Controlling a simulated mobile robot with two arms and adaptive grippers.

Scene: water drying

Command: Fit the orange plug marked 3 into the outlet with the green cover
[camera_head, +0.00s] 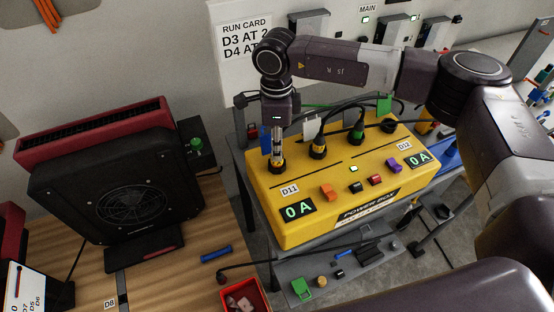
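The yellow power box (262,212) stands on a grey cart and has a row of outlets along its top. The green cover (384,103) stands raised behind the rightmost outlet (388,126), which looks dark and without an upright plug. My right gripper (277,158) points straight down at the leftmost outlet; its narrow fingers hide what is between them, so I cannot tell if they hold a plug. I cannot make out an orange plug marked 3; a small orange thing (425,127) shows partly behind the box's right end. My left gripper is not in view.
Coloured switches line the box front. A black fan heater (100,190) stands on the wooden bench at left. A red bin (245,297) is at the front.

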